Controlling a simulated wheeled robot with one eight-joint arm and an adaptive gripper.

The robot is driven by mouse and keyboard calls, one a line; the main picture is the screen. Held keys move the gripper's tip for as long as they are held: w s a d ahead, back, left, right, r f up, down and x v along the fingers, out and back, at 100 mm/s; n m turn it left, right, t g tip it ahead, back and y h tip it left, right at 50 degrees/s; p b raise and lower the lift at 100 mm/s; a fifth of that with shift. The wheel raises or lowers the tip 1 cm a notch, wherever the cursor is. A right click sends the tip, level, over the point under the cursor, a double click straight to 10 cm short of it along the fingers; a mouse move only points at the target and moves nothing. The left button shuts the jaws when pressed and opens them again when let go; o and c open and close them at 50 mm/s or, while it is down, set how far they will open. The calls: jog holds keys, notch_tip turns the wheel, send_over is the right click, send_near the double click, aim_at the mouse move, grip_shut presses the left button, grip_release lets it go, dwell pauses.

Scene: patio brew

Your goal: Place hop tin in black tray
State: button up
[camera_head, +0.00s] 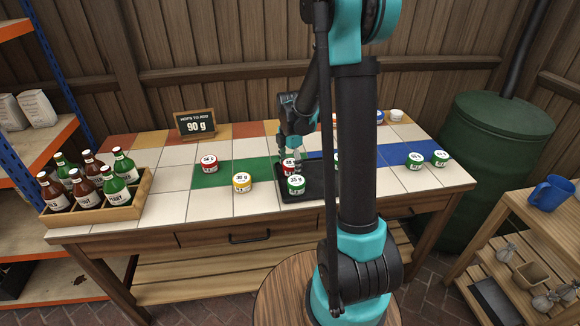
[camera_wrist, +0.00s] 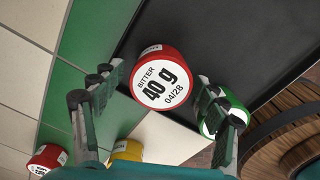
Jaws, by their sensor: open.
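The black tray (camera_head: 318,172) lies on the tiled table, partly hidden behind my arm; its dark floor (camera_wrist: 215,45) fills the upper right of the wrist view. A red tin (camera_head: 289,167) is at the tray's left part; its label reads "BITTER 40 g" in the wrist view (camera_wrist: 163,80). My gripper (camera_head: 290,153) is open just above this tin, pointing down, with one finger on each side of it in the wrist view (camera_wrist: 159,88). A green tin (camera_head: 296,186) labelled 35 g is at the tray's front; it shows partly behind the right finger (camera_wrist: 226,106).
A yellow tin (camera_head: 242,183) and another red tin (camera_head: 209,165) stand left of the tray. Two green tins (camera_head: 415,162) (camera_head: 440,159) stand on the right; another (camera_head: 336,162) is partly behind my arm. A bottle crate (camera_head: 100,213) stands far left. A sign (camera_head: 195,124) reads 90 g.

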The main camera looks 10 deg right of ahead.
aim_at(290, 163)
notch_tip(290, 163, up, 12)
jog(key=s+d+f+m, duration=0.1)
jog(key=s+m, duration=0.2)
jog(key=s+f+m+t, duration=0.1)
jog(key=s+m, duration=0.3)
jog(key=s+d+f+m+t, duration=0.1)
jog(key=s+m, duration=0.3)
jog(key=shift+d+f, duration=0.2)
jog(key=shift+d, duration=0.15)
jog(key=s+d+f+m+t, duration=0.1)
jog(key=s+f+m, duration=0.4)
jog(key=s+m, duration=0.6)
jog(key=shift+d+f+m+t, duration=0.3)
jog(key=shift+d+t, duration=0.05)
jog(key=shift+t, duration=0.25)
jog(key=shift+w, duration=0.1)
